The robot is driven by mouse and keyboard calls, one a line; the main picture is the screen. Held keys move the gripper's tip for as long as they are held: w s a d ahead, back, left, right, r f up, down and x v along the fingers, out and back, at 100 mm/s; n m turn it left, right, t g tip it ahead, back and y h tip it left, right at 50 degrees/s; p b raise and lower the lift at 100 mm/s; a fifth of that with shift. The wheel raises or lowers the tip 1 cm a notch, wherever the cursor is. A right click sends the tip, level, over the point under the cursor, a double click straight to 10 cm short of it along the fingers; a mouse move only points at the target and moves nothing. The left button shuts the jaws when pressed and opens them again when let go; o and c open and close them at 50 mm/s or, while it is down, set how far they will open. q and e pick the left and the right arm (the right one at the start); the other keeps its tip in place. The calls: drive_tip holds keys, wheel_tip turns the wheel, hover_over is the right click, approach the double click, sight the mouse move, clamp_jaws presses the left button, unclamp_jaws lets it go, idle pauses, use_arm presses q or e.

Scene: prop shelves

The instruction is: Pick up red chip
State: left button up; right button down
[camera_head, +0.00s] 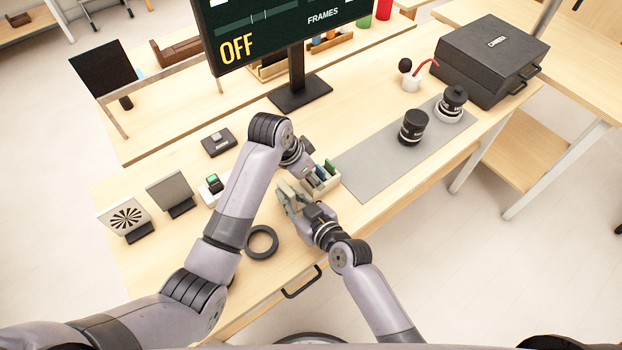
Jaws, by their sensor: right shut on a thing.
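A small beige holder (325,186) stands on the wooden bench with thin chips in it; a green one (330,165) and a blue one (321,172) show. I cannot make out a red chip in this view. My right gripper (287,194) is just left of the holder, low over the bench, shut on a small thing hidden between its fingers. My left gripper (311,172) reaches down at the back of the holder. Its fingers are too small and covered to tell open from shut.
A black ring (262,242) lies near the front edge, left of my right gripper. A small device with a green top (213,184) is left of my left arm. A grey mat (375,165) with black jars (413,127) lies to the right. A monitor (290,30) stands behind.

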use_arm(q)
drive_tip(key=c, duration=0.9)
use_arm(e)
drive_tip(key=c, duration=1.5)
unclamp_jaws()
use_arm(q)
wheel_tip(320, 180, up, 10)
drive_tip(key=shift+r, duration=0.1)
use_arm(e)
drive_tip(key=shift+s, duration=0.1)
drive_tip(key=v, duration=1.2)
